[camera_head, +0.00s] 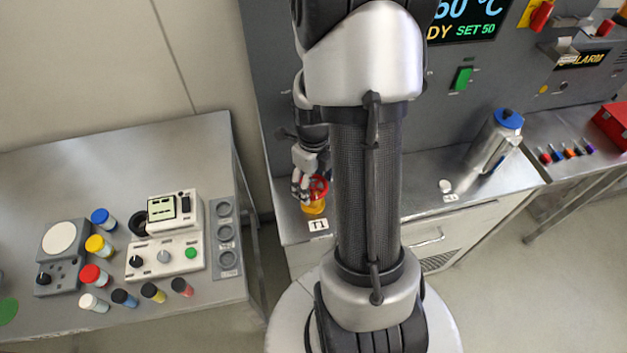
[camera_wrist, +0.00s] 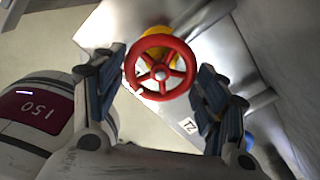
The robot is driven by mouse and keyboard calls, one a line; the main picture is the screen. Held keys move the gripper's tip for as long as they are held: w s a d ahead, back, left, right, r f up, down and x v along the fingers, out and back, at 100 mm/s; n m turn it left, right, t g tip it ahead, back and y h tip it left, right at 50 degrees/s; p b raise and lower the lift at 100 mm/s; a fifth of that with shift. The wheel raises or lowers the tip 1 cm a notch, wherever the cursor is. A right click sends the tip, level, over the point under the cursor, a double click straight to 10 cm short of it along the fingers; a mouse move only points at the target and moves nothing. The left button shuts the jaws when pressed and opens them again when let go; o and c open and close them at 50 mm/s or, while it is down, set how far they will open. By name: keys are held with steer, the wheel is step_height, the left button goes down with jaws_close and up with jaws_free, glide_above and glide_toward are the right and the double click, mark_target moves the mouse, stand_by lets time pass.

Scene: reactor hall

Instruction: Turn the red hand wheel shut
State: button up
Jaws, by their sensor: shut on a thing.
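The red hand wheel (camera_head: 320,185) sits on a yellow valve body (camera_head: 314,208) at the left end of the grey bench. In the wrist view, the spoked red wheel (camera_wrist: 160,41) faces the camera, with a bit of yellow behind its upper edge. My gripper (camera_head: 305,183) is at the wheel, with one finger on each side of its rim in the wrist view (camera_wrist: 163,76). It is shut on the wheel. In the head view, my gripper partly covers the wheel's left side.
A labelled plate (camera_head: 319,224) lies in front of the valve. A separate left table (camera_head: 130,145) holds instruments and several capped vials.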

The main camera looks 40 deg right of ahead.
mark_target(313, 186)
steer(key=o, duration=1.1)
steer(key=shift+c, duration=0.2)
step_height(313, 186, up, 12)
steer(key=shift+a, duration=0.1)
stand_by(0.5)
